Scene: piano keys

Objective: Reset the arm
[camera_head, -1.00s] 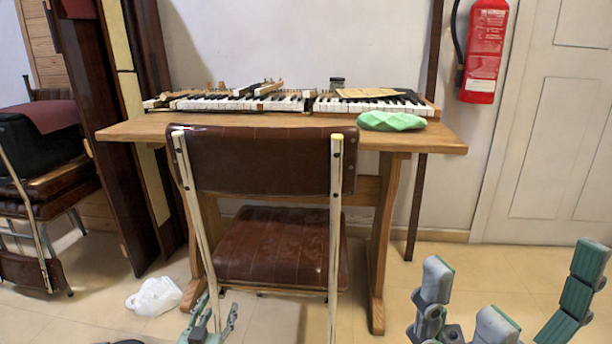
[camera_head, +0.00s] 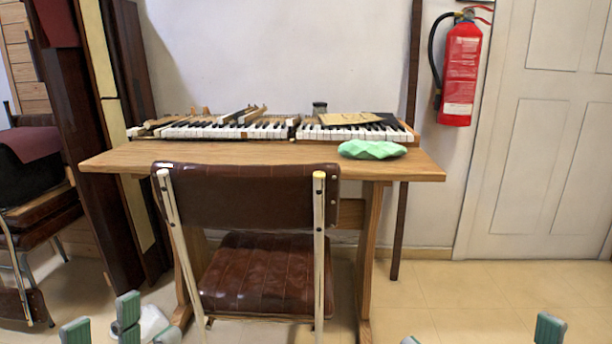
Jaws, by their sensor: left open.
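My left gripper (camera_head: 120,326) is at the bottom left edge. Its several grey-green fingertips stand apart and hold nothing visible; it is open. It is left of the brown chair (camera_head: 262,272) and overlaps a white plastic bag (camera_head: 153,322) on the floor in the picture. My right gripper (camera_head: 480,335) shows only as two grey-green fingertips at the bottom right edge, wide apart, with nothing visible between them. The rest of both grippers and both arms is below the picture.
The chair stands in front of a wooden table (camera_head: 120,160) with piano keys (camera_head: 225,131), a jar (camera_head: 319,109) and a green object (camera_head: 372,149) on it. A red extinguisher (camera_head: 461,75) hangs on the wall by a door (camera_head: 555,130). Floor at right is clear.

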